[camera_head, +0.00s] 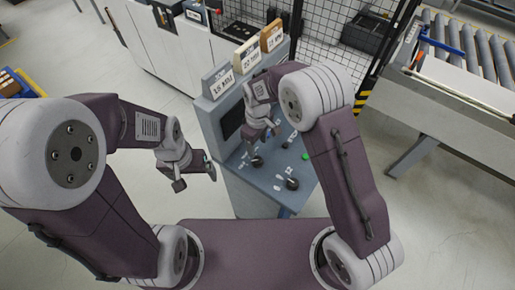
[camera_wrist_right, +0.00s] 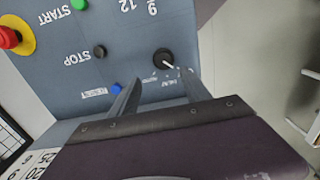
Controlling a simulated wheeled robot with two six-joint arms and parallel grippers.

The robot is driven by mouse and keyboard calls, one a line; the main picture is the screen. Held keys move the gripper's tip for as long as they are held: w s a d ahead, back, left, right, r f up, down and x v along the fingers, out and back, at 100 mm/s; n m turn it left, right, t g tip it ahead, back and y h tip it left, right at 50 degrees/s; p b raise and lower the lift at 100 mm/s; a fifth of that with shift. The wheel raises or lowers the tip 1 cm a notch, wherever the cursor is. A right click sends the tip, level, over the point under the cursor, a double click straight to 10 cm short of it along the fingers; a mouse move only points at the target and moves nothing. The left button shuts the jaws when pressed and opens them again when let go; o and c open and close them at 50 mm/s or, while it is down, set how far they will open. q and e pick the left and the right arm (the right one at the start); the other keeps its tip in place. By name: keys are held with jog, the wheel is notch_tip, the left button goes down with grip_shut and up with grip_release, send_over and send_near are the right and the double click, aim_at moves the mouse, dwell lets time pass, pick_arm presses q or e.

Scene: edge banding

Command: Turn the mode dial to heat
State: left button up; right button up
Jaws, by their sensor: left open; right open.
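The mode dial is a round black knob with a white pointer. It shows in the right wrist view (camera_wrist_right: 162,56) and on the sloped grey-blue panel in the head view (camera_head: 256,161). Its pointer slants to the lower right in the wrist view. Small upside-down white labels sit just below it, too small to read surely. My right gripper (camera_wrist_right: 158,92) is open above the panel, its two fingers apart, with the labels between them and the dial beyond their tips. Nothing is between the fingers. My left gripper (camera_head: 195,180) is open and empty, left of the console.
The wrist view shows a green START button (camera_wrist_right: 79,4), a black STOP button (camera_wrist_right: 99,51), a blue button (camera_wrist_right: 115,88) and a red emergency stop (camera_wrist_right: 10,38). A second black dial (camera_head: 292,184) sits nearer on the panel. A roller conveyor (camera_head: 470,55) stands right.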

aim_at(258, 160)
jog(key=s+f, duration=0.1)
jog(key=s, duration=0.1)
jog(key=s+f+p, duration=0.1)
jog(key=shift+s+p, duration=0.3)
jog(key=shift+s, duration=0.05)
notch_tip(258, 160, down, 2)
jog(key=shift+w+p, duration=0.1)
jog(key=shift+p, duration=0.25)
jog(key=w+f, duration=0.3)
jog(key=f, duration=0.1)
jog(key=shift+w+p, duration=0.2)
jog(key=shift+p, duration=0.1)
jog(key=shift+s+r, duration=0.3)
jog(key=shift+s, duration=0.55)
jog(key=shift+c, duration=0.7)
jog(key=shift+s, duration=0.15)
jog(key=c, duration=0.5)
jog(key=shift+d, duration=0.1)
jog(key=c, duration=0.5)
jog(key=shift+w+f, duration=0.15)
jog(key=shift+w, duration=0.25)
grip_shut()
pick_arm(q)
jog(key=r, duration=0.1)
jog(key=s+r, duration=0.2)
jog(key=shift+d+r, duration=0.1)
jog(key=shift+r, duration=0.2)
